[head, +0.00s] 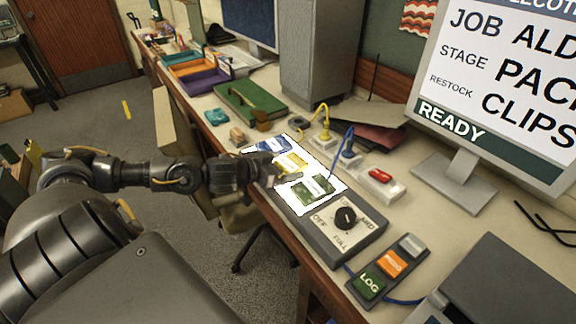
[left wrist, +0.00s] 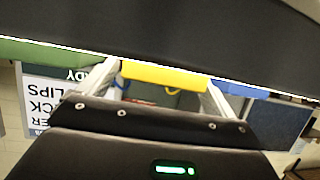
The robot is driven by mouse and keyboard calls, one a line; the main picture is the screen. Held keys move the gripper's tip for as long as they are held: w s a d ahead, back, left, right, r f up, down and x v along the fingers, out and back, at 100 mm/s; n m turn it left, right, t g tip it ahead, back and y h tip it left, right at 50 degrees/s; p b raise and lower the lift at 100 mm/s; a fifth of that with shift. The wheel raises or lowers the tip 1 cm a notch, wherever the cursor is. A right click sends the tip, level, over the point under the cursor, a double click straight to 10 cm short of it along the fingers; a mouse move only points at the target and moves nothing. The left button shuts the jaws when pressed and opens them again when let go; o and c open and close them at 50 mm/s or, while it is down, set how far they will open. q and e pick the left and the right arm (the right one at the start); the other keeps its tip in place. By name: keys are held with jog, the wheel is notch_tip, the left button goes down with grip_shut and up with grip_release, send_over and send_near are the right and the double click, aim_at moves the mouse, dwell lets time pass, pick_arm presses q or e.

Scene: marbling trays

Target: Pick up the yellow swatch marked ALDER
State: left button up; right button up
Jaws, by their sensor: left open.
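The yellow swatch (head: 291,163) lies on a lit white panel (head: 295,209), between a blue swatch (head: 273,144) and a green swatch (head: 314,188). Its marking is too small to read. My left gripper (head: 279,172) reaches over the panel's left side, close to the yellow swatch, and partly hides it. In the left wrist view the yellow swatch (left wrist: 165,76) shows between the spread fingertips of my left gripper (left wrist: 160,80). The green swatch (left wrist: 45,52) is off to the left there and the blue one (left wrist: 240,89) to the right. My right gripper is not in view.
The panel adjoins a dial box (head: 345,217) and a button strip (head: 390,264). Yellow (head: 324,137) and blue (head: 348,150) cabled items stand behind it, with a red-topped white block (head: 380,182) to the right. A monitor (head: 500,90) stands farther right. A green case (head: 248,103) lies farther back.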

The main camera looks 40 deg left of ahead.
aim_at(282, 167)
pick_arm(q)
jog(key=c, duration=1.1)
jog(key=shift+r, duration=0.1)
jog(key=shift+r, duration=0.45)
notch_tip(282, 167, up, 2)
jog(key=shift+s+a+r, duration=0.1)
jog(key=shift+r, duration=0.15)
jog(key=shift+s+a+r+p, duration=0.1)
jog(key=shift+s+r+p, duration=1.5)
jog(key=shift+s+p, duration=0.6)
jog(key=shift+s+d+r+p, duration=0.1)
jog(key=shift+s+r+p, duration=1.45)
jog(key=shift+s+p, duration=0.65)
jog(key=shift+s+a+r+p, duration=0.1)
jog(key=shift+s+r+p, duration=1.65)
jog(key=shift+s, duration=0.75)
